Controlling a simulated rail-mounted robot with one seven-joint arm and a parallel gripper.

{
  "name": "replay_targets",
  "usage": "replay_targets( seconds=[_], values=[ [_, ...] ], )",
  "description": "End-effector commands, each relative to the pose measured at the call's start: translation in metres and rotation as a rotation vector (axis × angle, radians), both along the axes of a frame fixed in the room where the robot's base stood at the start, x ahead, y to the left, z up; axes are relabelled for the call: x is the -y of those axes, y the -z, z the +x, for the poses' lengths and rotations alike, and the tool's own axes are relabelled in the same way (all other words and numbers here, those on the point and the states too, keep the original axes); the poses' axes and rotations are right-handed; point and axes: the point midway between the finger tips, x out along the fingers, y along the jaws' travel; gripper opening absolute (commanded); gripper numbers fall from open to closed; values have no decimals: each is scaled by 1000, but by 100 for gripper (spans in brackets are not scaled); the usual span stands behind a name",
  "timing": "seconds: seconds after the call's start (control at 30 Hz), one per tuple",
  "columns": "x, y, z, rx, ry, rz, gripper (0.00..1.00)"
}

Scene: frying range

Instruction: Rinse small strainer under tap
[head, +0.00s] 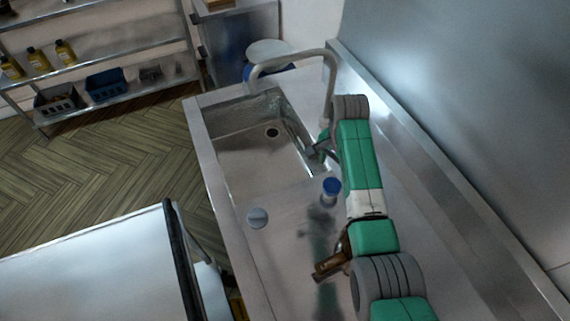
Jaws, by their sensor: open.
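The metal sink basin (236,160) is set in the counter, with a dark round drain in its floor. The arched tap (295,57) stands at its far right side, its spout end over the far rim. I cannot see whether water runs. My gripper (312,152) is open at the basin's right rim, small and partly hidden by my green arm. I see nothing between its fingers.
A blue-topped container (331,188) stands right of the basin's near end. A brown object (331,266) shows beside my arm. A wall panel (460,110) bounds the right side. A white-topped table (95,270) stands at lower left. Shelves (110,53) hold yellow bottles and bins.

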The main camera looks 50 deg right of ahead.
Motion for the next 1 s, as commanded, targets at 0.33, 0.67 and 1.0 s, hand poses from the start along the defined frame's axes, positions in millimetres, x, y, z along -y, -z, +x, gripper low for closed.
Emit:
replay_targets(
  seconds=[0.33, 0.67, 1.0],
  values=[
    [-1, 53, 1, 1, -5, -2, 72],
    [-1, 79, 2, 4, -7, -5, 72],
    [-1, 79, 2, 4, -7, -5, 36]
  ],
)
